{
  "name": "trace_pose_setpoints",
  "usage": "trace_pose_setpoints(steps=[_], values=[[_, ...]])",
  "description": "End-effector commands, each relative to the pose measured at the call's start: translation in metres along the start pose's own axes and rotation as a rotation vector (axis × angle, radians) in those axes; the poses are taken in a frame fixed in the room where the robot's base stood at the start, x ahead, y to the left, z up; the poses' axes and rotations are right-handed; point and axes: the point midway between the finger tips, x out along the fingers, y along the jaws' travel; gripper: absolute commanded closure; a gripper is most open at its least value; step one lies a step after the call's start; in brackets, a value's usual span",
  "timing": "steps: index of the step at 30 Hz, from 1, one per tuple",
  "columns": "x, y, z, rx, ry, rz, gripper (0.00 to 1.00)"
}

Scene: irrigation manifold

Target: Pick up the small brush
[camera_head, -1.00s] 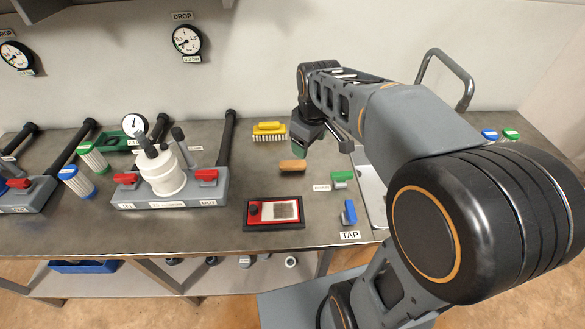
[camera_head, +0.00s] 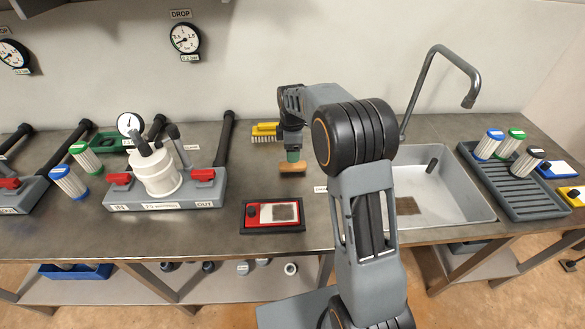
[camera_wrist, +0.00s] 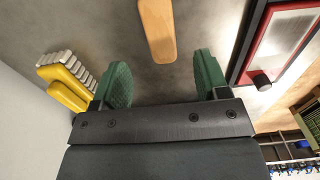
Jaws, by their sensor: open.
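A small tan wooden-backed piece (camera_head: 292,168), which looks like the small brush, lies on the grey bench; its bristles cannot be made out. In the wrist view the wooden piece (camera_wrist: 157,28) shows at the top centre, beyond the fingertips and lined up with the gap between them. My gripper (camera_head: 292,156) is just above it in the head view, partly hiding the space behind. In the wrist view my gripper's green fingers (camera_wrist: 163,82) are spread apart with nothing between them.
A larger yellow brush (camera_wrist: 67,92) with pale bristles lies left of my fingers in the wrist view. A red-framed tray (camera_head: 250,226) lies in front of the wooden piece. A filter manifold (camera_head: 120,196) stands left; a sink (camera_head: 460,212) is right.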

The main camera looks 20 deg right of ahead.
Motion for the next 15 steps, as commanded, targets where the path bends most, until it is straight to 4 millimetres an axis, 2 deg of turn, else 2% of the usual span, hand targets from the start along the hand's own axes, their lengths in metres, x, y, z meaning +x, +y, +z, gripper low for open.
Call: trace_pose_setpoints(steps=[8, 15], values=[[0.018, 0.000, 0.000, 0.001, 0.000, 0.000, 0.32], [0.049, -0.001, 0.001, 0.001, 0.000, -0.002, 0.32]])
